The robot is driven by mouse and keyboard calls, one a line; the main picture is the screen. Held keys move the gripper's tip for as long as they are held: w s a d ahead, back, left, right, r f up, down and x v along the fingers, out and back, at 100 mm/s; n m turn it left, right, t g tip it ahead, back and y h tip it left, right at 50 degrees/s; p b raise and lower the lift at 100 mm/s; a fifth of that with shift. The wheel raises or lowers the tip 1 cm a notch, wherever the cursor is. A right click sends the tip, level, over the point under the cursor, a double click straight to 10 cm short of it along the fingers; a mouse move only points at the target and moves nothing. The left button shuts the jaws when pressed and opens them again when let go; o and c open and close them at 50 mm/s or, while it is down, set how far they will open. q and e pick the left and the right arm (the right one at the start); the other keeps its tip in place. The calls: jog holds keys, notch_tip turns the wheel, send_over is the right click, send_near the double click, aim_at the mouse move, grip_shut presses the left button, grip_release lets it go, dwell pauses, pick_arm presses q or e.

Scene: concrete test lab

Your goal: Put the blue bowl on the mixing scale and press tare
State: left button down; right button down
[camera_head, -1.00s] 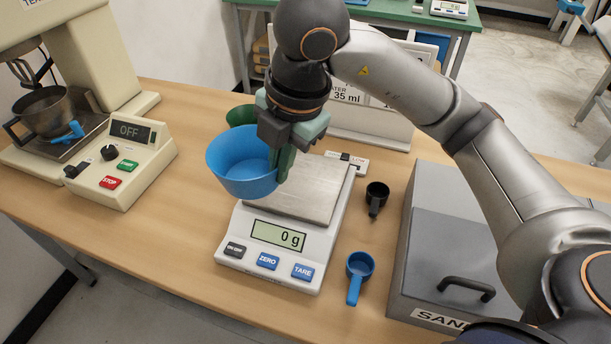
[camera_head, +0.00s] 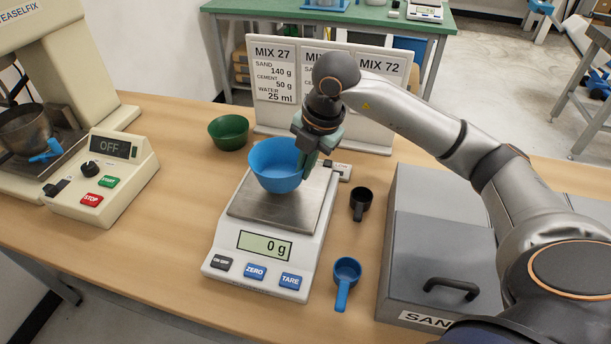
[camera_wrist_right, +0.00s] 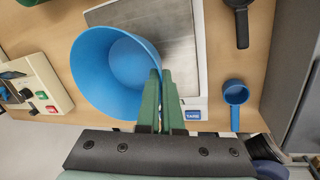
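The blue bowl (camera_head: 275,170) is upright over the steel plate of the mixing scale (camera_head: 230,262). My right gripper (camera_head: 306,168) is shut on the right side of its rim. In the wrist view, the green fingers (camera_wrist_right: 162,98) pinch the wall of the empty bowl (camera_wrist_right: 105,68), which covers part of the plate (camera_wrist_right: 160,30). The scale display (camera_head: 265,246) reads 0 g; whether the bowl's base touches the plate is hard to tell. The blue TARE button (camera_head: 291,282) is at the front right of the scale. My left gripper is not in view.
A green bowl (camera_head: 228,132) stands behind the scale. A black scoop (camera_head: 361,202) and a blue scoop (camera_head: 345,277) lie to its right, beside a grey sand bin (camera_head: 430,245). A mixer control box (camera_head: 105,180) stands left. A recipe board (camera_head: 273,75) is behind.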

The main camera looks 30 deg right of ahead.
jog(key=shift+w+d+f+p, duration=0.15)
jog(key=shift+f+p, duration=0.2)
jog(key=shift+f, duration=1.35)
jog(key=shift+f, duration=0.15)
jog(key=c, duration=1.1)
grip_release()
jog(key=shift+r, duration=0.3)
jog(key=v, duration=1.1)
jog(key=shift+s+r, duration=0.2)
jog(key=shift+r, duration=0.15)
